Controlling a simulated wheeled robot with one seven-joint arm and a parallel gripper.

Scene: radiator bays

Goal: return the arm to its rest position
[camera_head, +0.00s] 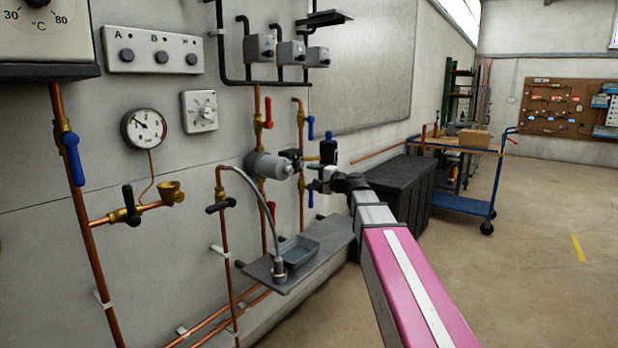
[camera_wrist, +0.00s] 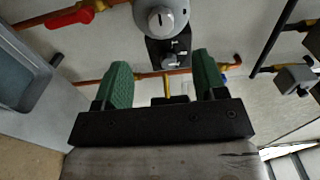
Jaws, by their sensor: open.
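My gripper (camera_wrist: 163,85) shows in the wrist view with its two green fingers apart and nothing between them. In the head view my gripper (camera_head: 314,176) is small at the end of my outstretched pink and grey arm, in front of the wall pipework. It is partly hidden there by my wrist. A grey round pump or valve body (camera_head: 270,165) with a dark head is just left of the gripper. The same body shows ahead of the fingers in the wrist view (camera_wrist: 160,18), and I cannot tell how close it is.
A wall shelf (camera_head: 318,255) with a grey tray (camera_head: 299,250) is below the gripper. Copper pipes with red and blue levers run along the wall. A black chest (camera_head: 400,185) stands behind my arm, and a blue trolley (camera_head: 465,204) is beyond. Floor at right is clear.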

